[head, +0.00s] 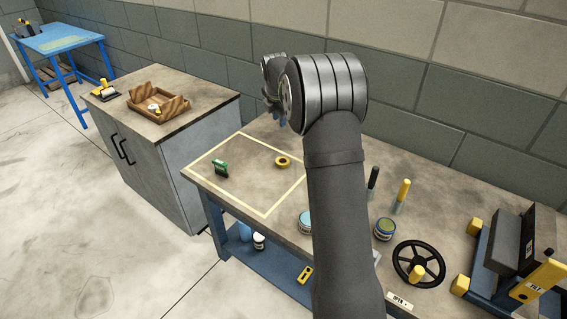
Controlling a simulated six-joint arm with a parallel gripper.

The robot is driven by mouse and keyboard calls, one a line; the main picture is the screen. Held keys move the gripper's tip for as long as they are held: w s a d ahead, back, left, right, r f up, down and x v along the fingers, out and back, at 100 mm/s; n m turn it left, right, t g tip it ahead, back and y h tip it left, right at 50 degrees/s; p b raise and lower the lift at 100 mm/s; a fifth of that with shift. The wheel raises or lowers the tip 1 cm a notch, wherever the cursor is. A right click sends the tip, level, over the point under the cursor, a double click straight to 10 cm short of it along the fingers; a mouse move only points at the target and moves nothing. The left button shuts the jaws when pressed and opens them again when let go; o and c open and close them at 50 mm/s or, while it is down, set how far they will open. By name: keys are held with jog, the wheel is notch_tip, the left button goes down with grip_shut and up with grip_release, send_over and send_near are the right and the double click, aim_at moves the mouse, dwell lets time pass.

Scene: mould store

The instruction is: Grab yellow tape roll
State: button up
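The yellow tape roll (283,162) lies flat on the workbench, inside a pale taped rectangle near its right side. My gripper (281,119) is above and behind the roll in the picture, apart from it. My own wrist and arm hide most of the gripper, so its fingers are too covered to tell open from shut.
A small green object (221,169) stands left of the roll. Tins (384,229), a black handwheel (419,264) and a clamp-like device (510,250) stand to the right. A wooden tray (158,105) sits on a grey cabinet (205,145). A block wall runs behind the bench.

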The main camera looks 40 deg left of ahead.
jog(key=w+a+f+m+g, duration=0.3)
jog(key=w+f+m, duration=0.3)
jog(key=f+m, duration=0.5)
jog(key=m, duration=0.3)
send_over(280, 164)
jog(key=d, duration=0.1)
jog(key=shift+h, duration=0.3)
notch_tip(280, 164, down, 10)
jog(key=shift+f, duration=0.1)
jog(key=shift+w+a+f, duration=0.1)
jog(key=shift+a+f, duration=0.1)
jog(key=shift+f, duration=0.75)
jog(key=shift+s+a+f, duration=0.1)
jog(key=shift+a+f, duration=0.05)
jog(key=shift+f, duration=0.75)
jog(key=shift+w+a+f, duration=0.1)
jog(key=shift+a+f, duration=0.1)
jog(key=shift+f, duration=0.75)
grip_shut()
